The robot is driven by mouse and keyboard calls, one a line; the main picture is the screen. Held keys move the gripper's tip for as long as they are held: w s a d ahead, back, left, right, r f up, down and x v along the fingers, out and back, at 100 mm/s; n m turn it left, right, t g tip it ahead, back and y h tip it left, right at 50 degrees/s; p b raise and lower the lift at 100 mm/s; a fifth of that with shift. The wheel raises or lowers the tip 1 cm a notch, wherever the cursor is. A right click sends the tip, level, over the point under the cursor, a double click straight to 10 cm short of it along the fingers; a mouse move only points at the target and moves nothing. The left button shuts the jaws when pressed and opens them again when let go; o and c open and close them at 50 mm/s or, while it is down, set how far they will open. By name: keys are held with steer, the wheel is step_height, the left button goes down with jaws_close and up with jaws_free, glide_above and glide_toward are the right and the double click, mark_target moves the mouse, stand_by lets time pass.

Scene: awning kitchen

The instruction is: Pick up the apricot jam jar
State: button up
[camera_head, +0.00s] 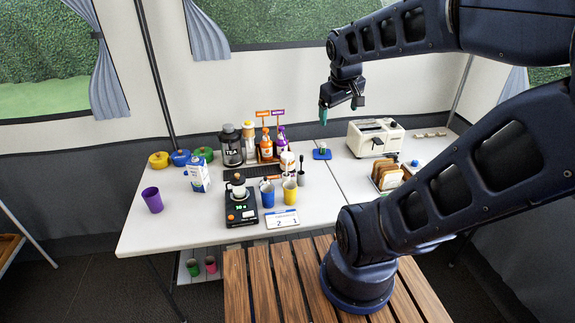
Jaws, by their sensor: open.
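My gripper (340,107) is high above the white table (320,195), to the left of the toaster and above its level. Its fingers are apart, with nothing visible between them. I cannot tell for sure which thing is the apricot jam jar, as no jam label can be read. An orange bottle (266,147) and a purple bottle (281,142) stand further left under small signs. My gripper touches none of these.
A cream toaster (375,138) stands right of the pad, with a bread rack (387,177) in front. The table's right front is partly hidden by my arm.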

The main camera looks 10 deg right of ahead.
steer(key=w+f+n+h, duration=0.1)
steer(key=w+f+n, duration=0.5)
steer(key=w, duration=0.4)
steer(key=w+f+n+h, duration=0.1)
steer(key=w+f+n, duration=0.3)
steer(key=w+n, duration=0.55)
steer(key=w+a+f+n+y, duration=0.1)
steer(key=w+a+f+n, duration=0.2)
steer(key=f, duration=0.4)
steer(key=w+a+f+n+y, duration=0.1)
steer(key=w+a+f+n, duration=0.1)
steer(key=w+f+n, duration=0.3)
steer(key=w+a+f+n, duration=0.3)
steer(key=f+n, duration=0.3)
steer(key=f, duration=0.4)
steer(key=shift+w+a+n+y, duration=0.3)
steer(key=shift+w+n+y, duration=0.1)
steer(key=shift+w, duration=0.45)
steer(key=shift+s+d+x, duration=0.1)
steer(key=shift+x, duration=2.4)
steer(key=shift+s+d+x, duration=0.1)
steer(key=shift+x, duration=2.4)
steer(key=shift+f, duration=0.1)
steer(key=c, duration=1.2)
